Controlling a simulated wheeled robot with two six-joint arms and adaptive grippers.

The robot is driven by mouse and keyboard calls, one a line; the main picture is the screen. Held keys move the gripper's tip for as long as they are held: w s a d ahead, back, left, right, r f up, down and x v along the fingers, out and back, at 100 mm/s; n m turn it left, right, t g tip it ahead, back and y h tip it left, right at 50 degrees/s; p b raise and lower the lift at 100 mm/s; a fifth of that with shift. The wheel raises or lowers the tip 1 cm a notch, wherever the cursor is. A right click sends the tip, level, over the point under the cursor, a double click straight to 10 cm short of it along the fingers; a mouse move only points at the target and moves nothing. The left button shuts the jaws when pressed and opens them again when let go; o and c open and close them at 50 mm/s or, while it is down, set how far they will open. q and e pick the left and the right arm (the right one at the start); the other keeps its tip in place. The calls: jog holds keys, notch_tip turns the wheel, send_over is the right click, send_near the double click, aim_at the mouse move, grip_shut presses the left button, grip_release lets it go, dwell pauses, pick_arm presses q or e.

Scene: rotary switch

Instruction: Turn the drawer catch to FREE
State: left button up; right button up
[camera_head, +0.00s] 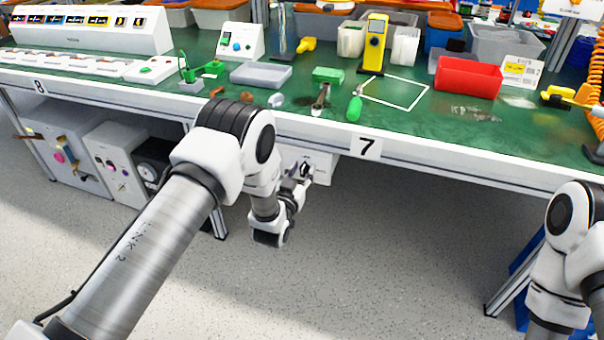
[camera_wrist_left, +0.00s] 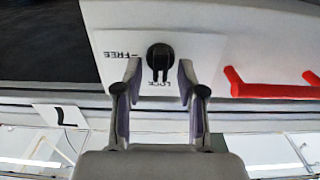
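The drawer catch (camera_wrist_left: 160,52) is a round black knob with a handle bar on a pale plate (camera_wrist_left: 112,45) in the left wrist view. Its bar points down in the picture, at the LOCK mark. The FREE mark, upside down, is to the knob's left. My left gripper (camera_wrist_left: 160,78) is open, one finger on each side of the bar, with visible gaps. I cannot tell how deep the fingertips reach. In the head view my left gripper (camera_head: 300,172) is at the white drawer (camera_head: 322,160) under the bench. The catch is too small to make out there. My right gripper is out of view.
A red handle (camera_wrist_left: 270,89) is right of the plate in the left wrist view. The floor below is clear.

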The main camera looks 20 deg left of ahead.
pick_arm(q)
grip_shut()
jog(key=shift+m, duration=0.3)
jog(key=m, duration=0.3)
jog(key=shift+d, duration=0.2)
jog(key=m, duration=0.5)
jog(key=shift+d+f, duration=0.2)
jog(key=m, duration=0.2)
jog(key=m+b, duration=0.1)
jog(key=m, duration=0.1)
jog(key=shift+d+f+m, duration=0.15)
jog(key=shift+f+m, duration=0.05)
jog(key=shift+m, duration=0.1)
jog(key=m, duration=0.2)
jog(key=m+b, duration=0.1)
jog(key=m, duration=0.1)
jog(key=shift+f+m, duration=0.2)
jog(key=shift+m, duration=0.2)
